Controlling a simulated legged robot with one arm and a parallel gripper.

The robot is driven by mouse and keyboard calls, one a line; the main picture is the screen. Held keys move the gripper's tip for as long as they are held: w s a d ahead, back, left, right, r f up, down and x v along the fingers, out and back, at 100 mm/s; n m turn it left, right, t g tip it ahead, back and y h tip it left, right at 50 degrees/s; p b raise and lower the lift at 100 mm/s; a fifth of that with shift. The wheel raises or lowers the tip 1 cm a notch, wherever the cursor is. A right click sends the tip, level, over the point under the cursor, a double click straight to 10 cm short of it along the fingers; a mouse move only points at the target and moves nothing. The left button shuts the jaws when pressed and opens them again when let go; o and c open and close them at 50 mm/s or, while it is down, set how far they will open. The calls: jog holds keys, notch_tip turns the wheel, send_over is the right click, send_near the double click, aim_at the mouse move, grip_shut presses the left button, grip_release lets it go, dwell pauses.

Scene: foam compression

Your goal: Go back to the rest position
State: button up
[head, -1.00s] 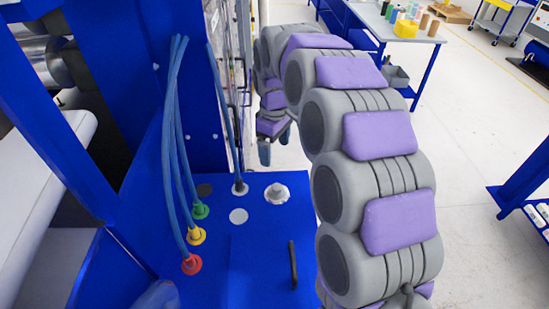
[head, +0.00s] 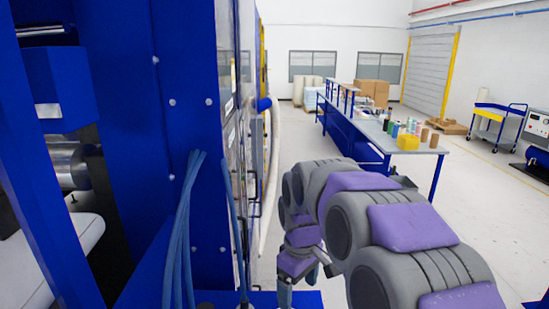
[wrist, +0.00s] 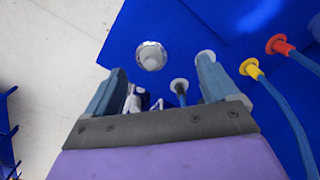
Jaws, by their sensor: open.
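My gripper (wrist: 160,92) is open in the wrist view, its two blue-grey fingers apart with nothing held between them. It points at the blue panel (wrist: 225,30), apart from it as far as I can tell. A round silver knob (wrist: 151,55) on the panel shows beyond the fingers, nearer the left one. A dark-collared plug (wrist: 180,86) shows between the fingers. In the head view my gripper (head: 297,299) is at the bottom edge, partly cut off, below my arched grey and purple arm.
A yellow plug (wrist: 251,68) and a red plug (wrist: 279,45) with blue hoses sit right of the fingers. The blue machine frame (head: 187,110) stands close on the left. A workbench (head: 375,135) with bottles stands beyond my arm. Open floor (head: 480,190) lies to the right.

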jog(key=s+d+f+m+b, duration=0.2)
jog(key=s, duration=0.5)
jog(key=s+d+f+m+b, duration=0.2)
jog(key=s+d+f, duration=0.1)
jog(key=s, duration=0.4)
jog(key=shift+s+d+g+b, duration=0.15)
jog(key=shift+g+b, duration=0.15)
jog(key=s+d+f+m+b, duration=0.1)
jog(key=s+f, duration=0.2)
jog(key=s, duration=0.2)
jog(key=s+d+f+m+b, duration=0.1)
jog(key=s+f+m+b, duration=0.1)
jog(key=s, duration=0.4)
jog(key=s+d+f+m+b, duration=0.1)
jog(key=s+f+m+b, duration=0.1)
jog(key=s+f, duration=0.3)
jog(key=shift+s+d+g, duration=0.2)
jog(key=shift+s+g, duration=0.2)
jog(key=shift+s, duration=0.05)
jog(key=shift+c, duration=0.3)
